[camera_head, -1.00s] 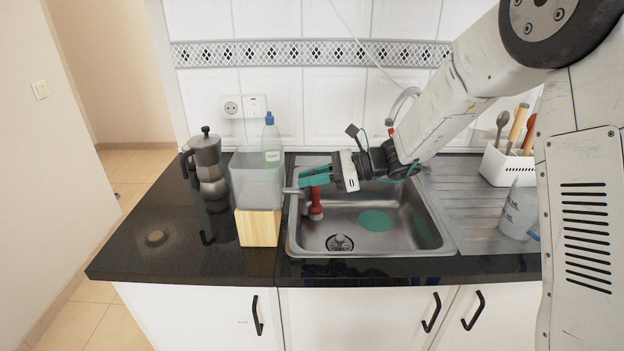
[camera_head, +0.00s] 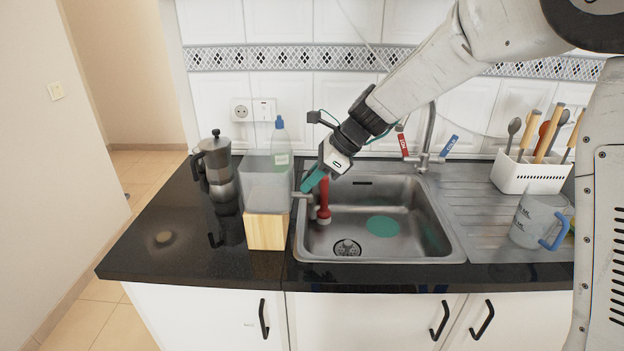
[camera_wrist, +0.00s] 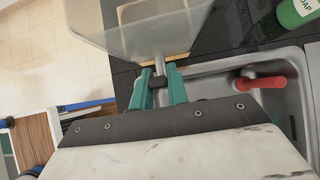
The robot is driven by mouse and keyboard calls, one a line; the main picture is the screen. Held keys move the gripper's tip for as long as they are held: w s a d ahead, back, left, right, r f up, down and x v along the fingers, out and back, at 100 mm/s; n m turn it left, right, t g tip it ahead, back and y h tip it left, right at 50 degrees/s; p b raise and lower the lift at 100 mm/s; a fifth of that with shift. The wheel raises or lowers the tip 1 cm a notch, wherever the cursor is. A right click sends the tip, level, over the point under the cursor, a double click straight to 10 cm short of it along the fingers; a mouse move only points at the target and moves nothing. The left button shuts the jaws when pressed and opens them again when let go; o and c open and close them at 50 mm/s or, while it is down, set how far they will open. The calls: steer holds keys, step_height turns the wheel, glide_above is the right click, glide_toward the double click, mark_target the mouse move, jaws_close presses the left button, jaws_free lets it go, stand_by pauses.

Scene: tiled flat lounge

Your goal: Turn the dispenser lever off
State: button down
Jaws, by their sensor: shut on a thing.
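The dispenser is a clear, greyish tank (camera_head: 268,180) on a wooden block (camera_head: 266,231), left of the sink. A short metal tap (camera_head: 303,195) sticks out from its right side towards the sink. My gripper (camera_head: 308,187) reaches down from the upper right with its teal fingers at this tap. In the wrist view, the fingers (camera_wrist: 158,90) are on both sides of the metal spout (camera_wrist: 160,66) and shut on the small dark lever (camera_wrist: 159,82) there. The lever's exact angle is hard to tell, as the fingers cover part of it.
A red-handled tool (camera_head: 324,200) stands in the sink (camera_head: 400,250), close right of my gripper. A moka pot (camera_head: 217,170) and a soap bottle (camera_head: 280,145) stand near the tank. The faucet (camera_head: 427,145), utensil holder (camera_head: 528,175) and mug (camera_head: 537,220) are right. The front left counter is clear.

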stand_by(0.4)
steer(key=c, duration=1.4)
jaws_free()
steer(key=shift+o, duration=0.2)
steer(key=v, duration=0.7)
steer(key=shift+r, duration=0.35)
steer(key=shift+d, duration=0.15)
